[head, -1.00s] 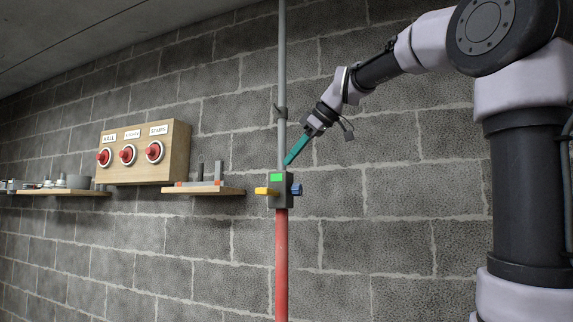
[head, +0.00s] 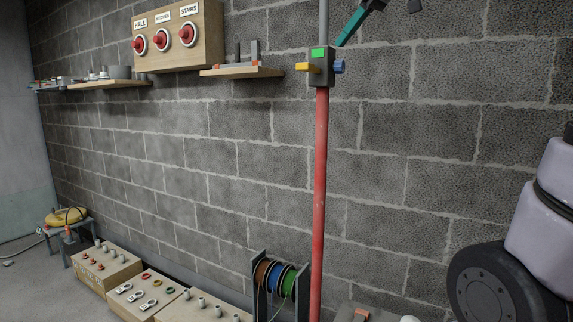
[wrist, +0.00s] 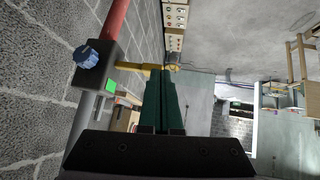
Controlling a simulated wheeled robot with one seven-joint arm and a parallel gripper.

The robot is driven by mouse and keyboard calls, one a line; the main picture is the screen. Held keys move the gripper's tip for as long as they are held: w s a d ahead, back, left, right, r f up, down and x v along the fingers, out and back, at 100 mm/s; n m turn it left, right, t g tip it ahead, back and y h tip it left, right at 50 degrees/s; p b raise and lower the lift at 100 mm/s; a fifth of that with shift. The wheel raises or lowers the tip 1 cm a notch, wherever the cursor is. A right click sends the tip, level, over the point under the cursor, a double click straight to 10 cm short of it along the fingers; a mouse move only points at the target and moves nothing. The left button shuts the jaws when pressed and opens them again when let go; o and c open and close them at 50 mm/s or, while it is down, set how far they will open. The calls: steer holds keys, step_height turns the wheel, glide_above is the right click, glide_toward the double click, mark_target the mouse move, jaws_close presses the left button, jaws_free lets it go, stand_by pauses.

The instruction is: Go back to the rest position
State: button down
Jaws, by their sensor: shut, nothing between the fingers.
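My gripper (head: 352,25) shows at the top edge of the head view, its green fingers pointing down and left, just above the dark box on the pipe. In the wrist view its green fingers (wrist: 166,100) are together with nothing between them. The dark box (head: 321,68) has a green light, a yellow lever (head: 307,67) to the left and a blue knob (head: 339,67) to the right. In the wrist view the yellow lever (wrist: 133,66) appears just beyond the fingertips; I cannot tell whether they touch.
A red pipe (head: 320,190) runs down the block wall below the box. A wooden panel (head: 205,48) with red knobs and a small shelf (head: 241,72) are to the left. A reel rack (head: 258,295) with coloured spools and wooden boxes (head: 105,268) stand low along the wall.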

steer(key=s+d+f+m+h, duration=0.2)
steer(key=s+d+f+m, duration=0.2)
steer(key=s+f+m, duration=0.3)
steer(key=s+d+f+m+h, duration=0.2)
steer(key=s+d+f+m, duration=0.3)
steer(key=f, duration=1)
steer(key=s+m, duration=0.3)
steer(key=s, duration=0.1)
steer(key=shift+s+d+f+t, duration=0.2)
steer(key=shift+d+t, duration=0.05)
steer(key=shift+t, duration=0.05)
stand_by(0.4)
